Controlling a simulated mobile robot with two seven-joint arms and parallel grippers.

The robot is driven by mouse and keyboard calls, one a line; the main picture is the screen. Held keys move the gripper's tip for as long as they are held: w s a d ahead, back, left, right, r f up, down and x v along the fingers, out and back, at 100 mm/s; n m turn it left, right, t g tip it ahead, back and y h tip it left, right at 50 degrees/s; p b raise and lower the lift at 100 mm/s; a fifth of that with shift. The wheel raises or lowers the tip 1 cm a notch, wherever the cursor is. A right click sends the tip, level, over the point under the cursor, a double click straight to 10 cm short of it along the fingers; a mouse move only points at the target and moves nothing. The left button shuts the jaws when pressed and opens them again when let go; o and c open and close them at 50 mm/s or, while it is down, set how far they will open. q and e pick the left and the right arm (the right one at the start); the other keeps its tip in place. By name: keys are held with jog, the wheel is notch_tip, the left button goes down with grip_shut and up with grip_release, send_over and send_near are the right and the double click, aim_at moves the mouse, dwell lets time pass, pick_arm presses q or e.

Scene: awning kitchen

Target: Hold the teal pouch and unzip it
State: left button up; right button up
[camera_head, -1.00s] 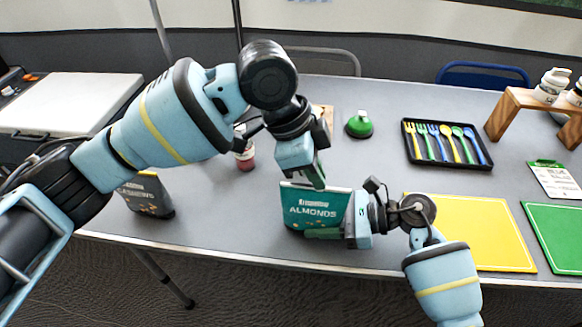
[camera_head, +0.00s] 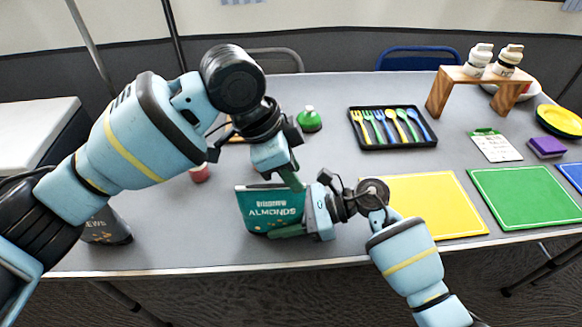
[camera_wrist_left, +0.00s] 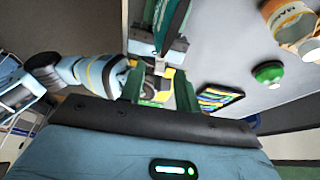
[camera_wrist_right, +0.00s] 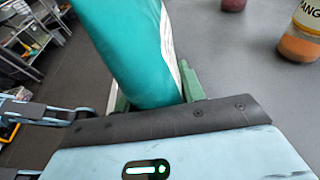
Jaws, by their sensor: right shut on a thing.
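The teal pouch (camera_head: 262,208), labelled ALMONDS, stands upright near the table's front edge. My right gripper (camera_head: 292,232) is shut on its lower right part. In the right wrist view, the pouch (camera_wrist_right: 130,45) rises from between the fingers. My left gripper (camera_head: 296,183) is just above the pouch's top right corner, pointing down. Its fingers (camera_wrist_left: 160,88) are apart with nothing seen between them. The pouch (camera_wrist_left: 172,22) shows beyond them in the left wrist view. I cannot make out the zip pull or whether the top is open.
A dark pouch (camera_head: 104,228) stands to the left, partly behind my left arm. A red-brown jar (camera_head: 199,173) and a green-topped thing (camera_head: 309,119) stand behind. A cutlery tray (camera_head: 392,144) is farther back. Yellow (camera_head: 430,205) and green (camera_head: 525,197) boards lie to the right.

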pick_arm(q)
jog(key=v, duration=1.2)
jog(key=v, duration=1.2)
jog(key=shift+a, duration=0.1)
pick_arm(e)
jog(key=o, duration=0.9)
jog(key=shift+o, duration=0.2)
pick_arm(q)
jog(key=shift+w+f+b, duration=0.1)
jog(key=shift+f+b, duration=0.25)
jog(key=shift+f, duration=0.15)
pick_arm(e)
jog(key=shift+v, duration=3.95)
